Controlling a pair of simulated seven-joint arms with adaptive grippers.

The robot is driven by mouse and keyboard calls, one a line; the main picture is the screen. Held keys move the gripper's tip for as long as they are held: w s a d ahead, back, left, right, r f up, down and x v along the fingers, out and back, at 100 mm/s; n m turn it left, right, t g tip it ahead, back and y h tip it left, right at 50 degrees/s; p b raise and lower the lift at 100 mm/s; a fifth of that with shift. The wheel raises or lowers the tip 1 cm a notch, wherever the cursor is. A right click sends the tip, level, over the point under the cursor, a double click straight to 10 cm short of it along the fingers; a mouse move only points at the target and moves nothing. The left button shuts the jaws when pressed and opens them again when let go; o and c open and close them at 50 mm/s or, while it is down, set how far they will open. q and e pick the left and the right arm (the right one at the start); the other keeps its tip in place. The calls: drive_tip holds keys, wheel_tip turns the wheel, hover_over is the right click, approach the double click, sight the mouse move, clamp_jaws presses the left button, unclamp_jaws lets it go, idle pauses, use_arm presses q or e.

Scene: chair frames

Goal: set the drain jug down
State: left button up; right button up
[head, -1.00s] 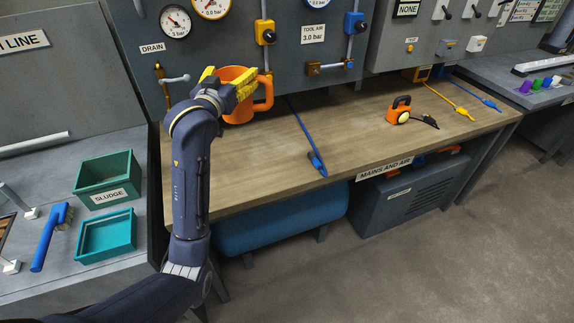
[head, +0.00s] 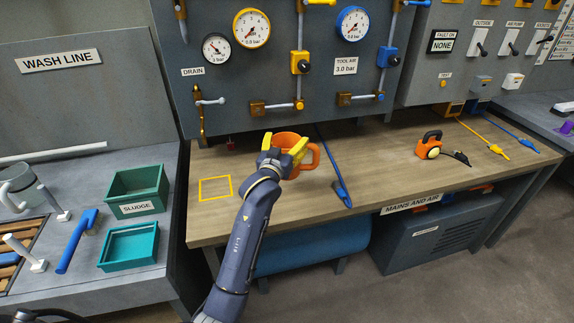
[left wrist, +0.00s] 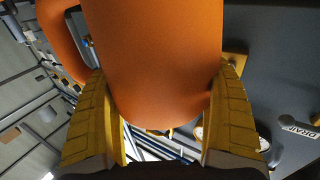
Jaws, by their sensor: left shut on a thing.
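The orange jug (head: 287,139), with its handle on the right, is over the wooden bench in the head view. My left gripper (head: 283,148) is shut on it, with yellow fingers on its two sides. In the left wrist view the jug (left wrist: 155,60) fills the upper middle between the two yellow fingers (left wrist: 163,125). The gripper and arm hide part of the jug, and I cannot tell whether its base touches the bench. The drain pipe (head: 200,115) with its grey tap is on the panel to the left. My right gripper is not in view.
A yellow square outline (head: 215,188) marks the bare bench (head: 235,215), left of the jug. Green (head: 137,190) and teal (head: 129,246) bins stand on the left counter.

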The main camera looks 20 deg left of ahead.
use_arm(q)
drive_tip(key=shift+f, duration=4.2)
drive_tip(key=o, duration=1.4)
drive_tip(key=shift+f, duration=0.2)
drive_tip(key=shift+o, duration=0.2)
drive_tip(key=shift+r, duration=0.15)
drive_tip(key=s, duration=1.2)
